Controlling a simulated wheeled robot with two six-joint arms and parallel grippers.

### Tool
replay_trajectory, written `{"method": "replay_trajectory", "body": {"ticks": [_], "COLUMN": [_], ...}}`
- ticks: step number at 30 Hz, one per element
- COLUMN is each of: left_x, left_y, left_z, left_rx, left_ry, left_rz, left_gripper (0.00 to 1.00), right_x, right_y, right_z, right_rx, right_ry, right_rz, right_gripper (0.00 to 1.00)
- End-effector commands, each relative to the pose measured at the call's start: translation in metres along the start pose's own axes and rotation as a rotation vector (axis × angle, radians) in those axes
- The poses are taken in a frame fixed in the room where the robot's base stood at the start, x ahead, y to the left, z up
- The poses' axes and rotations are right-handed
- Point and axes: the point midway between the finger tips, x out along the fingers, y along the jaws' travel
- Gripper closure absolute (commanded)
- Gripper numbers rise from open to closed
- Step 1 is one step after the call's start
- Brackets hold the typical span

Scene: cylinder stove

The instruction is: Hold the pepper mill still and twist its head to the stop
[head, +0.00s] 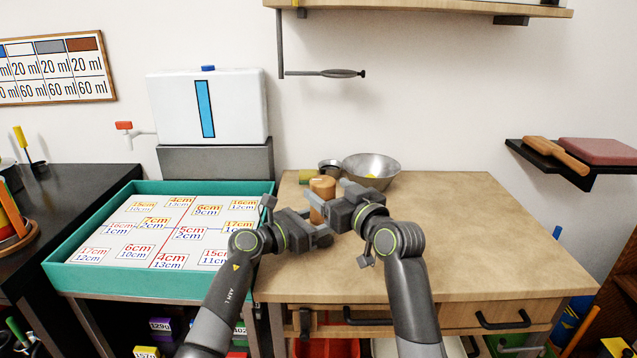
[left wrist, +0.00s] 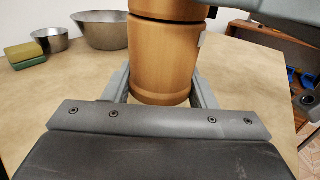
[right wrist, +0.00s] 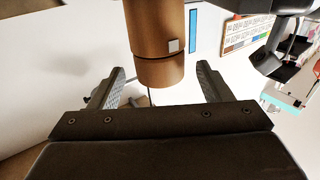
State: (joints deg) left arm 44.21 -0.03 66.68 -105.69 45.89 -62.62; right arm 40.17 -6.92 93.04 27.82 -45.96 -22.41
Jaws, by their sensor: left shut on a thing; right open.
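The pepper mill (head: 322,189) is a wooden cylinder standing upright near the left part of the wooden table (head: 470,220). My left gripper (head: 322,228) is shut on its lower body, with a finger on each side; the body also shows in the left wrist view (left wrist: 162,62). My right gripper (head: 332,190) is open around or beside the mill's head, higher up. In the right wrist view the mill's head (right wrist: 160,70) stands between the spread fingers, apart from both. A small pale square mark (right wrist: 173,45) shows on the mill.
A large metal bowl (head: 372,172), a small metal bowl (head: 329,167) and a green-yellow sponge (head: 307,177) stand behind the mill. A teal tray (head: 70,265) with number cards is at the left. The table's right side is clear.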

Motion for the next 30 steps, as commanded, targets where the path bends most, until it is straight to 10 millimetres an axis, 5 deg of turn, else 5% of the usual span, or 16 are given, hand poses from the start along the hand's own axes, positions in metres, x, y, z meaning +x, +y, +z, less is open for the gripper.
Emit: {"method": "replay_trajectory", "body": {"ticks": [12, 25, 30], "left_x": [0.000, 0.000, 0.000], "left_y": [0.000, 0.000, 0.000], "left_z": [0.000, 0.000, 0.000], "left_rx": [0.000, 0.000, 0.000], "left_ry": [0.000, 0.000, 0.000], "left_rz": [0.001, 0.001, 0.001], "left_gripper": [0.77, 0.77, 0.77], "right_x": [0.046, 0.051, 0.051], "right_y": [0.000, 0.000, 0.000], "right_z": [0.000, 0.000, 0.000], "right_rx": [0.000, 0.000, 0.000], "right_ry": [-0.001, 0.001, 0.001], "right_rz": [0.000, 0.000, 0.000], "right_gripper": [0.28, 0.28, 0.50]}}
